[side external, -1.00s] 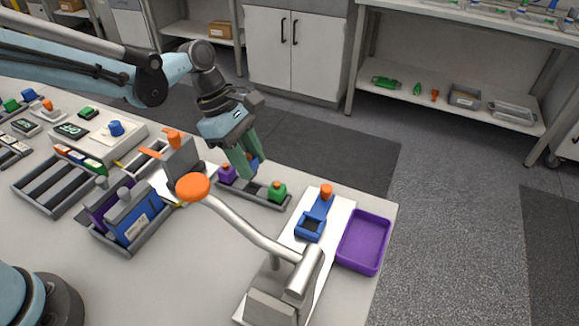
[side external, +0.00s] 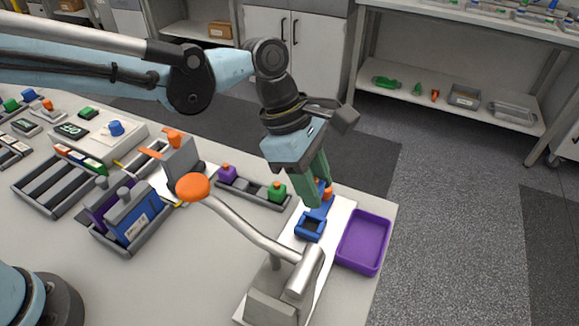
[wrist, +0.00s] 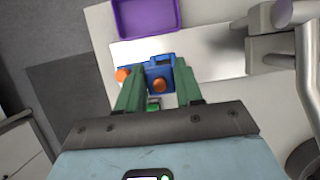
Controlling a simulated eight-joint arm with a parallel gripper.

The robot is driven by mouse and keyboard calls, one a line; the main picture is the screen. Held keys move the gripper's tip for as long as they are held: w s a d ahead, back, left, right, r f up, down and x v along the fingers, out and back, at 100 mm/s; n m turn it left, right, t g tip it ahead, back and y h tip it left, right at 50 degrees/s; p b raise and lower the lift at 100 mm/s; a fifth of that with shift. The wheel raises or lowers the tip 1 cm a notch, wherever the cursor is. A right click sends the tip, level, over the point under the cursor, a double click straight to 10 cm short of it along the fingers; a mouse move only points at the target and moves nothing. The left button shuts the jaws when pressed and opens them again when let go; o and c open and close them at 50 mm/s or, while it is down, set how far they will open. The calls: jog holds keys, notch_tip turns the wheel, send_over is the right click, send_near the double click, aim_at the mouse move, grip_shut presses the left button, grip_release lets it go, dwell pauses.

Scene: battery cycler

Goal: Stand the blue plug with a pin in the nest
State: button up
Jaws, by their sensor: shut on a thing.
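My gripper (side external: 317,193) is shut on the blue plug, above the blue nest fixture. In the wrist view the blue plug (wrist: 157,77) shows between the green fingertips (wrist: 157,91), with a round orange pin (wrist: 159,86) facing the camera. In the side view the fingers mostly hide the plug. The blue nest (side external: 311,226) has a square dark opening and a bar with an orange knob (side external: 328,194). The knob also shows in the wrist view (wrist: 124,75). The nest's square opening is partly hidden there by the plug. I cannot tell the exact gap between plug and nest.
A grey rack (side external: 262,198) holds a purple plug (side external: 228,173) and a green plug (side external: 278,191). A purple tray (side external: 363,242) stands right of the nest. A bent grey post with an orange disc (side external: 194,187) rises in front. Blue and purple modules (side external: 137,220) stand to the left.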

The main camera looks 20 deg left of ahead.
jog(key=shift+f, duration=3.35)
jog(key=shift+f, duration=0.2)
jog(key=o, duration=1.1)
jog(key=v, duration=1.2)
jog(key=s+a+m+t+y, duration=0.1)
jog(key=s+a+m+t, duration=0.1)
jog(key=a+m, duration=0.4)
jog(key=s+a+m+t+y, duration=0.2)
jog(key=a+m, duration=0.4)
jog(key=a, duration=0.5)
jog(key=s+a+f+m+t+y, duration=0.1)
jog(key=s+a+m+t, duration=0.2)
jog(key=a+m, duration=0.3)
jog(key=shift+a, duration=1.7)
